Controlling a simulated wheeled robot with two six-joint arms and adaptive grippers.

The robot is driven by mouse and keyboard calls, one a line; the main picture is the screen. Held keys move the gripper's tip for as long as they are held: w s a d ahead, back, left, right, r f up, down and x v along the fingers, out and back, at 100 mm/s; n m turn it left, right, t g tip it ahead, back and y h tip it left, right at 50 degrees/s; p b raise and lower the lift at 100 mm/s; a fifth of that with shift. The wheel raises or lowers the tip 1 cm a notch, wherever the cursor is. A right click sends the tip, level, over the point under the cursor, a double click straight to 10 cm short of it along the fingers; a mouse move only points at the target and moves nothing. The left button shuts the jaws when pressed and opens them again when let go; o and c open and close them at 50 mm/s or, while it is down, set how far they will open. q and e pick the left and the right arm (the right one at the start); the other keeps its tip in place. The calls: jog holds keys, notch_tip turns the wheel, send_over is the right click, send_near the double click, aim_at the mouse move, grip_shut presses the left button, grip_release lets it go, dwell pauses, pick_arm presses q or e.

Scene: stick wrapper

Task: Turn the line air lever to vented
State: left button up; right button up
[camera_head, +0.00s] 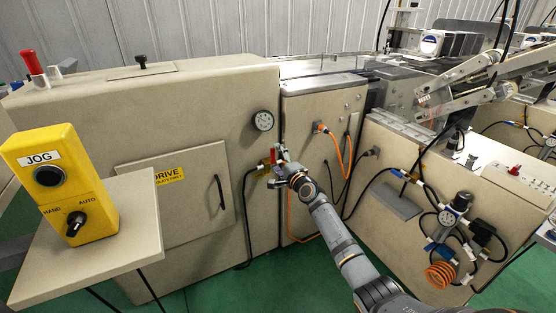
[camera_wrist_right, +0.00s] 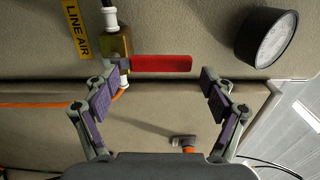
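The line air lever (camera_wrist_right: 162,63) is a red handle on a brass-coloured valve body (camera_wrist_right: 118,46) beside a yellow "LINE AIR" label (camera_wrist_right: 76,30) in the right wrist view. The handle points right, across the pipe line. My right gripper (camera_wrist_right: 158,92) is open, its two fingers spread wide with nothing between the pads. The handle lies just beyond the fingertips, apart from both. In the head view my right gripper (camera_head: 281,167) is at the machine front near the valve and partly hides it. My left gripper is not in view.
A round gauge (camera_head: 263,120) is on the panel above; it also shows close right of the lever in the wrist view (camera_wrist_right: 267,38). An orange hose (camera_head: 338,150) hangs to the right. A yellow JOG box (camera_head: 62,185) stands on a shelf at the left.

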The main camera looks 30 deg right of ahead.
jog(key=shift+s, duration=0.1)
jog(key=s, duration=1.2)
jog(key=shift+d, duration=0.15)
jog(key=shift+w, duration=0.1)
